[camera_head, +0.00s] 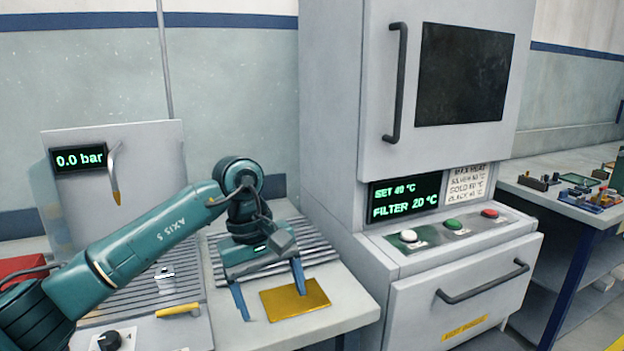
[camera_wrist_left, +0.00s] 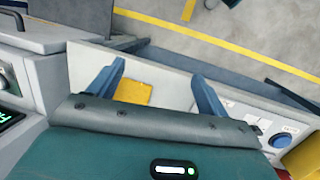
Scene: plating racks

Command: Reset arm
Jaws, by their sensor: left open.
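My left gripper (camera_head: 271,292) is open, its two blue fingers spread and pointing down. It hangs over the white bench (camera_head: 352,312), above the near left part of a flat gold-yellow plate (camera_head: 296,299). Nothing shows between the fingers. In the left wrist view the two fingers (camera_wrist_left: 155,88) stand apart, with the yellow plate (camera_wrist_left: 134,93) visible beyond them near one finger. I cannot tell whether a fingertip touches the plate. My right gripper is in neither view.
A tall grey cabinet (camera_head: 345,120) with a dark window, buttons (camera_head: 453,224) and a closed drawer (camera_head: 465,295) stands right of the bench. A panel reading 0.0 bar (camera_head: 79,158) is at left. A ribbed grey surface (camera_head: 310,254) lies behind the plate. A yellow-handled tool (camera_head: 178,312) lies left.

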